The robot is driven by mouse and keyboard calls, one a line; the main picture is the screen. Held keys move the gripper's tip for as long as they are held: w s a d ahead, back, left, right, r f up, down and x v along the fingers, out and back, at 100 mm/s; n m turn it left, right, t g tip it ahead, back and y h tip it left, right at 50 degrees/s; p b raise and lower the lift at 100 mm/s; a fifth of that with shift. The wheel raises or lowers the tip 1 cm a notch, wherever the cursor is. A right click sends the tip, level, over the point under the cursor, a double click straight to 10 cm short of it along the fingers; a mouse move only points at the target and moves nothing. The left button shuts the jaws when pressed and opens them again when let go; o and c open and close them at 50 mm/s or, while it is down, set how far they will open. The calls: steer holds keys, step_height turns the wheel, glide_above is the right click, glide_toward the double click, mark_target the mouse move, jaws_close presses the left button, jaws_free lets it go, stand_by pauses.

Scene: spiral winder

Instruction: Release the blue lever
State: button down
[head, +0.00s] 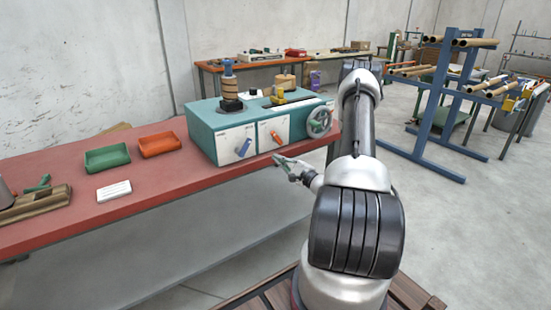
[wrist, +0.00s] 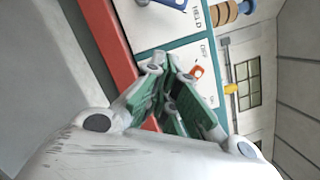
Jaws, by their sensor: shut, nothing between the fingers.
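The blue lever (head: 244,147) is on the left white panel of the teal winder (head: 203,130), and it slants up to the right in the head view. In the wrist view only part of the blue lever (wrist: 174,3) shows at the top edge, near a label that reads HELD. My gripper (head: 279,161) is in front of the winder's front face, below and right of the blue lever and apart from it. In the wrist view the green fingers of my gripper (wrist: 168,62) are together, with nothing between them.
An orange lever (head: 277,137) sits on the middle panel, close to my fingertips, and a handwheel (head: 319,122) is at the right. A green tray (head: 107,158), an orange tray (head: 160,145) and a white card (head: 114,191) lie on the red bench (head: 60,225) to the left.

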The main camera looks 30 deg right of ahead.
mark_target(245, 148)
steer(key=shift+w+a+r, duration=0.55)
steer(key=shift+w+a, duration=0.3)
steer(key=shift+w, duration=0.4)
steer(key=shift+w+a+r, duration=0.6)
steer(key=shift+w+a, duration=0.2)
steer(key=shift+w, duration=0.4)
steer(key=shift+w+a+r, duration=0.55)
steer(key=shift+w+a, duration=0.3)
steer(key=shift+w, duration=0.4)
steer(key=shift+r+n, duration=0.1)
steer(key=shift+n, duration=0.2)
